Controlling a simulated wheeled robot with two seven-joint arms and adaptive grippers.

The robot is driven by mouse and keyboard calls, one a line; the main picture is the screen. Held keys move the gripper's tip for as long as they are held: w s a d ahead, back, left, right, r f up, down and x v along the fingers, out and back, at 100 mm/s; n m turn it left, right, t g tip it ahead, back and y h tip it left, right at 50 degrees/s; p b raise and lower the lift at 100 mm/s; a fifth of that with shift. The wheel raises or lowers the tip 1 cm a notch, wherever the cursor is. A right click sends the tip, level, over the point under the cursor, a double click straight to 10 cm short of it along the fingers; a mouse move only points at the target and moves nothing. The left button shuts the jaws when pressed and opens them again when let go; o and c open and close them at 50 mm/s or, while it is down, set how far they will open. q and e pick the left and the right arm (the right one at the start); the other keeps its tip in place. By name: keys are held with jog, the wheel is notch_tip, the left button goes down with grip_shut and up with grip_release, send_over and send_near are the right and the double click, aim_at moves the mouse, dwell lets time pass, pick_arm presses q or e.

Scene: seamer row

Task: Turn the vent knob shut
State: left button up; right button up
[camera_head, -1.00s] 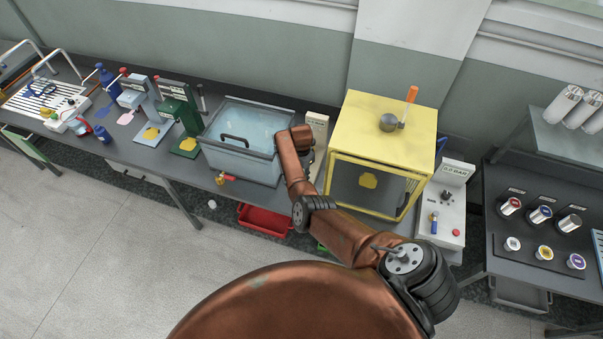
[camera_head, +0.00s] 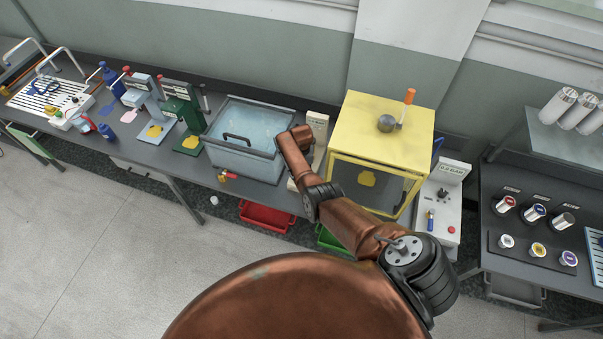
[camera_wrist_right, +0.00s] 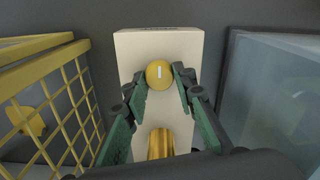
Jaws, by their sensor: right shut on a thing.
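The vent knob (camera_wrist_right: 159,74) is a round yellow knob with a white mark on its face, which looks upright in the right wrist view. It sits on a cream box (camera_wrist_right: 187,50). My right gripper (camera_wrist_right: 160,77) has its green-padded fingers on both sides of the knob and is shut on it. In the head view the cream box (camera_head: 318,123) stands between the blue tank and the yellow cabinet. There my right arm hides the knob and the gripper. My left gripper is not in view.
A yellow cabinet (camera_head: 385,125) with mesh sides stands right of the cream box, a water tank (camera_head: 240,160) left of it. A brass part (camera_wrist_right: 160,143) lies below the knob. Red (camera_head: 266,216) and green (camera_head: 330,239) bins sit below the bench.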

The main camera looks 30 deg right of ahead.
jog(key=shift+s+f, duration=0.1)
jog(key=shift+s, duration=0.05)
dwell(0.4)
jog(key=o, duration=1.1)
jog(key=shift+o, duration=0.3)
notch_tip(320, 180, up, 12)
